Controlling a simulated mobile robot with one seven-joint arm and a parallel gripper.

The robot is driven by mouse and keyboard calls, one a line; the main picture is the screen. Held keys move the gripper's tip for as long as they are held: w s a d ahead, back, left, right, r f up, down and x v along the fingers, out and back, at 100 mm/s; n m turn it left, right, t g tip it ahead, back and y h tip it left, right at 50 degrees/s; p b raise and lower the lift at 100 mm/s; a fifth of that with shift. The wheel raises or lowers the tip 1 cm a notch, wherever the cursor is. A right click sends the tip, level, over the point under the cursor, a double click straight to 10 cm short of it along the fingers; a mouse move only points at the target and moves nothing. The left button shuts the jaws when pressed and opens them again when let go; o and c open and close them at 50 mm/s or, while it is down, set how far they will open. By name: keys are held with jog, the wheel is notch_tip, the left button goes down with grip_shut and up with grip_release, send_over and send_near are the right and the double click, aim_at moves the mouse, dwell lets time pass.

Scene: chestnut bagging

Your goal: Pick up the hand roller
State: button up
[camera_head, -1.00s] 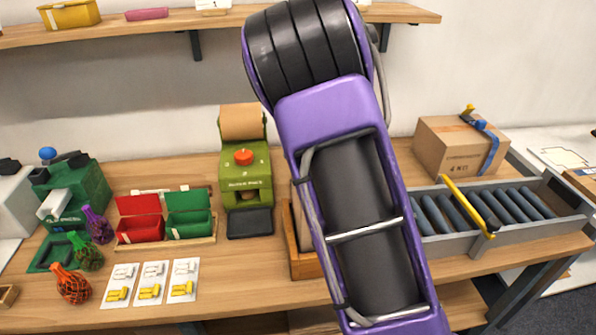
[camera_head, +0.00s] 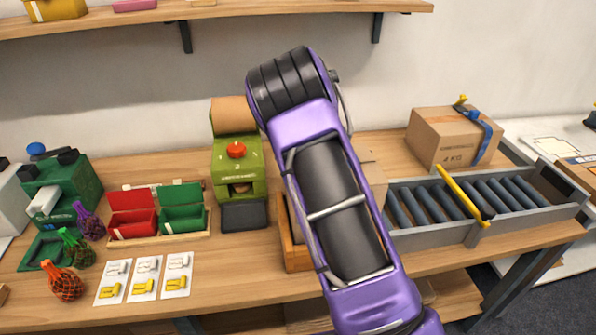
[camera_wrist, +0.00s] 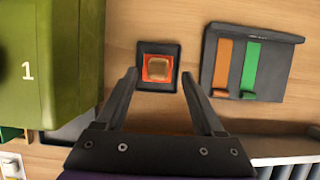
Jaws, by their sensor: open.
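I cannot pick out the hand roller with certainty in either view. My gripper (camera_wrist: 160,84) is open and empty in the wrist view, its dark fingers apart above the wooden table. Just beyond the fingertips, between them in the picture, a small wooden block (camera_wrist: 158,69) sits on an orange-red square in a black frame (camera_wrist: 143,82). In the head view my purple arm hides my gripper and part of the table middle.
A dark tray (camera_wrist: 279,81) with orange and green strips lies to the right. The green machine (camera_head: 238,170), a carton (camera_head: 440,140) with a blue-and-yellow tool (camera_head: 483,134), and a roller conveyor (camera_head: 425,237) with a yellow bar (camera_head: 456,191) stand around.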

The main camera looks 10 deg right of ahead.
jog(key=x, duration=0.4)
jog(key=shift+w+a, duration=0.1)
jog(key=shift+a, duration=0.05)
grip_shut()
